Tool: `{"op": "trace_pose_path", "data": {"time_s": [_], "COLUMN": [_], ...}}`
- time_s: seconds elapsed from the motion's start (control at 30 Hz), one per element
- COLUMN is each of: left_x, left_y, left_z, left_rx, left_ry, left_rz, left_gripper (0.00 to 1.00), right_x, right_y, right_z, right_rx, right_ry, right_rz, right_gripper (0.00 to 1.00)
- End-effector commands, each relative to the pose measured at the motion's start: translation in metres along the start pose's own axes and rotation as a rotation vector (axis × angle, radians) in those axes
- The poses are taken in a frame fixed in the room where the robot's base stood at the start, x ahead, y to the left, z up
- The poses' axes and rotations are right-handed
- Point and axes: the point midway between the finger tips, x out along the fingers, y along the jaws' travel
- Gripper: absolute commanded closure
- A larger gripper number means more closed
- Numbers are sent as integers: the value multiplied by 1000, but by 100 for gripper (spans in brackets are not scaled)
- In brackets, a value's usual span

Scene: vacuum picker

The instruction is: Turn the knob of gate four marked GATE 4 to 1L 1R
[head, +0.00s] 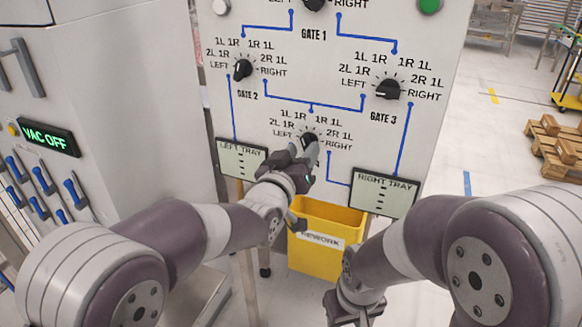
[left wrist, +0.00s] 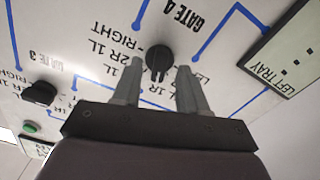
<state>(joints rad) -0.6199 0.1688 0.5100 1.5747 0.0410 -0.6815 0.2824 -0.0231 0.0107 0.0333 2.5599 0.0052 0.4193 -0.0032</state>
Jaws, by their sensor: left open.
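The GATE 4 knob (head: 309,137) is black and sits low in the middle of the upright white panel (head: 320,75). My left gripper (head: 304,148) is in front of it and partly hides it. In the left wrist view the knob (left wrist: 158,58) shows between the tips of the open fingers of my left gripper (left wrist: 160,68), one on each side. I cannot tell whether they touch it. The GATE 4 dial labels appear upside down there, with 1L 1R partly hidden by a finger. The knob's exact setting is unclear. My right gripper (head: 354,308) is low, away from the panel, its fingers unclear.
The GATE 2 knob (head: 243,69) and GATE 3 knob (head: 387,90) sit higher on the panel. The LEFT TRAY plate (head: 240,160) and RIGHT TRAY plate (head: 384,192) flank the GATE 4 dial. A yellow REWORK bin (head: 322,262) is below. A VAC OFF display (head: 46,138) is at left.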

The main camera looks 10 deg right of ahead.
Motion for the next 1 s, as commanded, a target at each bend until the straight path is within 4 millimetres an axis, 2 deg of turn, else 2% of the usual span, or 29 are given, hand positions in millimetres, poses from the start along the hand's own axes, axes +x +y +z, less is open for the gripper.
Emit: {"op": "trace_pose_path", "data": {"time_s": [0.3,0.4,0.57,0.87,0.93,0.97,1.0], "left_x": [-82,-100,-113,-114,-116,-119,-128], "left_y": [0,0,0,-1,-6,-10,-16], "left_z": [1,1,1,3,20,34,58], "left_rx": [0,0,0,10,37,53,82], "left_ry": [2,1,0,-11,-90,-152,-262], "left_rz": [1,1,0,-3,-23,-37,-61], "left_gripper": [57,57,57,57,57,57,57], "right_x": [13,14,15,15,15,15,15], "right_y": [0,0,0,0,0,0,0], "right_z": [2,2,2,2,2,2,2], "right_rx": [0,0,0,0,0,0,0], "right_ry": [0,0,0,0,0,0,0], "right_rz": [0,0,0,0,0,0,0], "right_gripper": [57,57,57,57,57,57,57]}}
